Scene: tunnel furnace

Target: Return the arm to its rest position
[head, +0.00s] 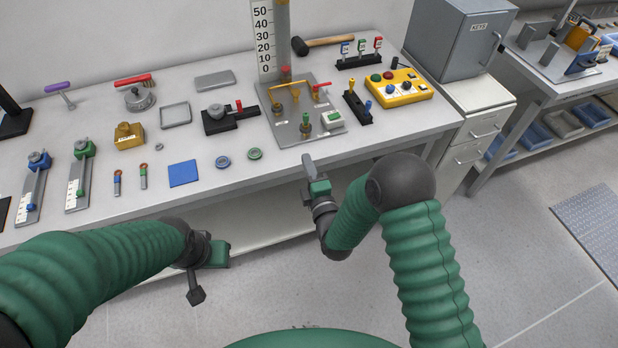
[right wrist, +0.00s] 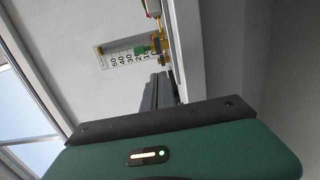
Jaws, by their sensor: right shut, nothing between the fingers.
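My right arm, in green sleeves with dark joints, bends in front of the table in the head view. Its gripper (head: 308,162) is at the table's front edge, fingers together and empty. In the right wrist view its fingers (right wrist: 158,90) also show closed, pointing toward the scale column (right wrist: 125,52). My left arm comes in from the left, and its gripper (head: 196,291) hangs low in front of the table. Whether its fingers are open or shut does not show clearly.
The workbench (head: 225,190) carries a valve panel (head: 300,110) with a scale column (head: 264,40), a yellow button box (head: 402,88) and a blue square (head: 183,173). A grey key cabinet (head: 455,40) stands at right.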

